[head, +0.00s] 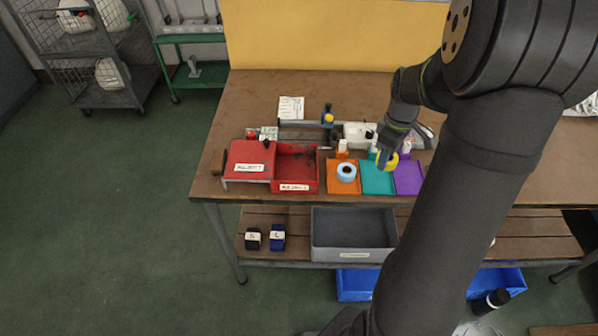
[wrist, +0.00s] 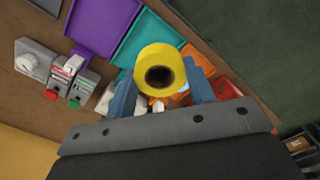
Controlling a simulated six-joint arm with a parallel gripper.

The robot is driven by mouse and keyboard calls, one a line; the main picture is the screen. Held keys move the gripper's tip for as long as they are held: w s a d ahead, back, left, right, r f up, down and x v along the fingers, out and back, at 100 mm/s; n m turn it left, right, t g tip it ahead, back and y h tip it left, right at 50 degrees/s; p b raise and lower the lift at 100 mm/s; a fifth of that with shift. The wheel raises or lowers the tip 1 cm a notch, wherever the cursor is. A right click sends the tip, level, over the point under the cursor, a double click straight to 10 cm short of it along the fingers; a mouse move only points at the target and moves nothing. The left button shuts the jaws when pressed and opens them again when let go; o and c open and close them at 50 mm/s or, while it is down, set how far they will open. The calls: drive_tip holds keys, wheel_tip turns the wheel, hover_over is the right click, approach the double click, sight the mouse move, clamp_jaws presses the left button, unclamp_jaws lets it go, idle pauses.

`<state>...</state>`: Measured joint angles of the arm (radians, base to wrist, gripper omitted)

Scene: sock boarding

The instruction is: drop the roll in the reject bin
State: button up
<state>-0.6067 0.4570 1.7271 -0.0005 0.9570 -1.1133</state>
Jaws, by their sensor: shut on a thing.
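My gripper (head: 386,162) is shut on a yellow roll (wrist: 172,55), with a blue finger on each side of it in the wrist view. The roll's dark core faces the wrist camera. In the head view the yellow roll (head: 390,161) is over the back of the teal tray. The red reject bin (head: 296,187) is open at the top, with a label on its front, and stands to the left of my gripper beyond the orange tray. A flat red panel (head: 246,157) with a similar label, maybe its lid, lies just left of the bin.
An orange tray (head: 333,186) holds a pale blue roll (head: 346,171). A teal tray (head: 377,184) and a purple tray (head: 408,181) follow to its right. Small devices and a rail stand behind the trays. A grey bin (head: 354,239) sits on the shelf below.

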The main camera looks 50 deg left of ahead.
drive_tip(key=s+a, duration=0.7)
drive_tip(key=a, duration=0.3)
hover_over(298, 173)
drive_tip(key=f, duration=0.6)
drive_tip(key=shift+d+f, duration=0.25)
drive_tip(key=shift+d, duration=0.05)
drive_tip(key=shift+s+a+f+m, duration=0.1)
drive_tip(key=shift+a+f+m, duration=0.2)
drive_tip(key=shift+f, duration=1.9)
drive_tip(key=shift+f, duration=0.15)
drive_tip(key=o, duration=1)
